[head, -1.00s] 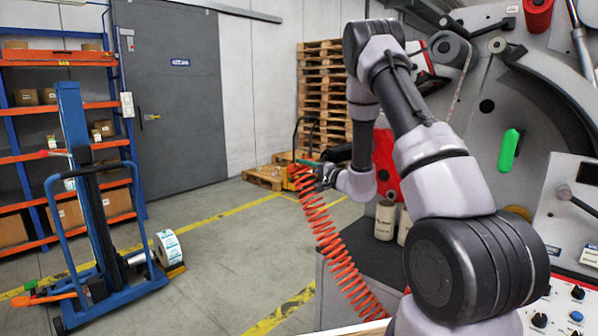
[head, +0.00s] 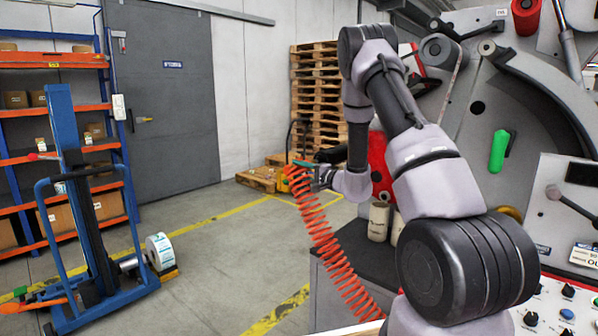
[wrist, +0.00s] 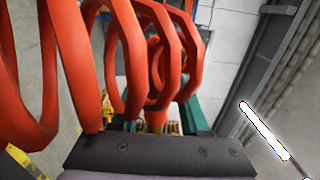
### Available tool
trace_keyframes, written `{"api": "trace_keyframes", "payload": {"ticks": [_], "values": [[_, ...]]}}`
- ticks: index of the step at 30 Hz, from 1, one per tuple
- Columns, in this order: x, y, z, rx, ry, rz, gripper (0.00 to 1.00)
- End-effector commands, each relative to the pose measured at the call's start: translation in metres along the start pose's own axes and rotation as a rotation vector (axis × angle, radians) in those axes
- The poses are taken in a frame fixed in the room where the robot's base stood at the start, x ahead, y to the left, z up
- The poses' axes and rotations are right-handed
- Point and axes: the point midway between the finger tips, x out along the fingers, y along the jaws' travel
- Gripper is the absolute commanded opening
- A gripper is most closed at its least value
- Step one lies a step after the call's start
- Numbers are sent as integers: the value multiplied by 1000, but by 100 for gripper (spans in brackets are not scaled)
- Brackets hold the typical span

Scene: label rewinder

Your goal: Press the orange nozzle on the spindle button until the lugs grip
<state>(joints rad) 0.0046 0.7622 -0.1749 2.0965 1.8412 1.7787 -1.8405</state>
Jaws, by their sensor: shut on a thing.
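My gripper (head: 318,178), small in the head view, is held out beside the pallets with a coiled orange hose (head: 328,245) hanging from it. In the wrist view its teal fingers (wrist: 157,112) stand either side of an orange piece (wrist: 155,121), which I take for the nozzle; the hose coils (wrist: 125,50) hide most of it. The blue roll lifter (head: 62,190) stands at left with a white label roll (head: 160,252) low on its right. A grey shaft shows beside the roll; I cannot make out a spindle button or lugs. The gripper is well apart from the roll.
The rewinder (head: 455,140) fills the right, with its control panel (head: 560,315) at lower right. Shelving (head: 18,160) stands at far left, stacked pallets (head: 318,95) at the back. Grey floor (head: 225,275) with yellow lines is clear between lifter and machine.

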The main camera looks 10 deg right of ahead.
Motion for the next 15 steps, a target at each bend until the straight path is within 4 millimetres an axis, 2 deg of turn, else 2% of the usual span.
{"api": "trace_keyframes", "payload": {"ticks": [15], "values": [[0, 0, -5, -1, 0, -1, 0]]}}
